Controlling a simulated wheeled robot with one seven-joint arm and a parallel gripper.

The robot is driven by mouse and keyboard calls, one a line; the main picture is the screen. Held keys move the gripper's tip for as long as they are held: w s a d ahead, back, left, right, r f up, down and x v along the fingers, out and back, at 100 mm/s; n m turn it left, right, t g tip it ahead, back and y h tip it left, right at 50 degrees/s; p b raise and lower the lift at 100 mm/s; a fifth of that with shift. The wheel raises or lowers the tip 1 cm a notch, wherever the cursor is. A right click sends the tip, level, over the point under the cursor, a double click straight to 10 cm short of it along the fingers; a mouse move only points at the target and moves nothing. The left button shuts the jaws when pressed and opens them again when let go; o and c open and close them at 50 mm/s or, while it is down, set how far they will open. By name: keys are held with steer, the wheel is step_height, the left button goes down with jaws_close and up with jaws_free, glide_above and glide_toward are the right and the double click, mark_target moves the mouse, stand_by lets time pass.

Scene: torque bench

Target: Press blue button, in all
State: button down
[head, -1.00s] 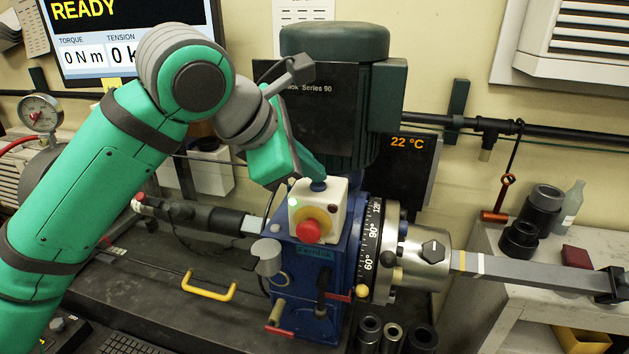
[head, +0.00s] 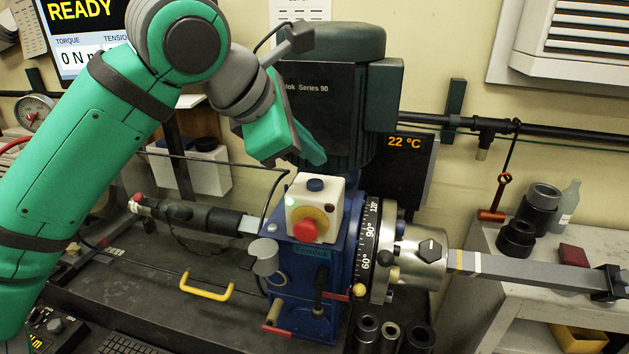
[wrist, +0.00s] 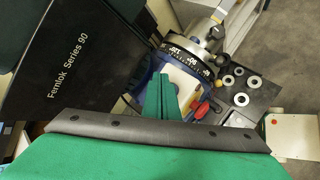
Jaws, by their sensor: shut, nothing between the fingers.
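The blue button (head: 315,184) is a small round cap on top of a white control box (head: 331,204). The same box carries a red mushroom button (head: 304,230) on a yellow ring, a lit green lamp (head: 292,202) and a dark red button (head: 329,208). My gripper (head: 316,161) is shut and empty, its green fingertips just above and behind the blue button, with a small gap visible. In the wrist view my gripper (wrist: 160,82) points at the white box (wrist: 182,82), and the blue button cannot be made out there.
A dark green motor (head: 335,95) with a black plate stands close behind my gripper. A graduated dial (head: 372,245) and a metal chuck (head: 425,257) are at the box's right. A screen (head: 85,35) reading READY is at the upper left.

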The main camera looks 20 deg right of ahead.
mark_target(312, 190)
steer(key=shift+r, duration=1.7)
